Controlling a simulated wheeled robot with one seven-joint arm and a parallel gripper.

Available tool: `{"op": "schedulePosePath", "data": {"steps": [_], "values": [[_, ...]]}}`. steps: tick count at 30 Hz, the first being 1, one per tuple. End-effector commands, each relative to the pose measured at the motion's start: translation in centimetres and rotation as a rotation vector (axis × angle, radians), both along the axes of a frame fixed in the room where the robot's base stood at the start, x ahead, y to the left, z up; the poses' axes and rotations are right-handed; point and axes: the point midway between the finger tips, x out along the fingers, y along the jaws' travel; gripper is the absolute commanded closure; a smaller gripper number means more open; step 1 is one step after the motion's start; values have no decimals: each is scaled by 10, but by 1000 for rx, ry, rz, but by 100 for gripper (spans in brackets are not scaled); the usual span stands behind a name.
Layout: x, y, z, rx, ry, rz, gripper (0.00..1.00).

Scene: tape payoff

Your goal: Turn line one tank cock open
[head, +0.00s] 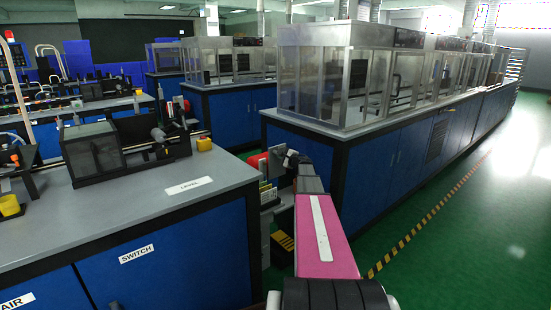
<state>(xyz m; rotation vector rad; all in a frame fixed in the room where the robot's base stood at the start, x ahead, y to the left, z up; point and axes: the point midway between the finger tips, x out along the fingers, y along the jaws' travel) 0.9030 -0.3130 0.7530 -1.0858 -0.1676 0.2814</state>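I cannot pick out the line one tank cock in the head view, and no label naming it can be read. My arm reaches forward from the bottom edge, with a pink link carrying a white strip. My gripper (291,160) is at its far end, small and dark, in front of the gap between two benches. Its fingers are too small to tell open from shut. A red rounded part (258,162) shows just left of it, above small coloured items (267,192); I cannot tell what it is or whether the gripper touches it.
A blue bench with a grey top (120,218) stands at left, labelled LEVEL (190,186), SWITCH (136,254) and AIR (15,303). It bears a dark machine (92,152). A long bench with clear enclosures (315,82) stands at right. Green floor (480,230) is open beyond a striped line.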

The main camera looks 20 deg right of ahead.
Motion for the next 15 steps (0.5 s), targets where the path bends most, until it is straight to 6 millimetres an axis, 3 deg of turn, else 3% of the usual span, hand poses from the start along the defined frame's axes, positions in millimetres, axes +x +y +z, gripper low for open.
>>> {"op": "schedulePosePath", "data": {"steps": [15], "values": [[0,0,7,-80,-30,12,100]]}}
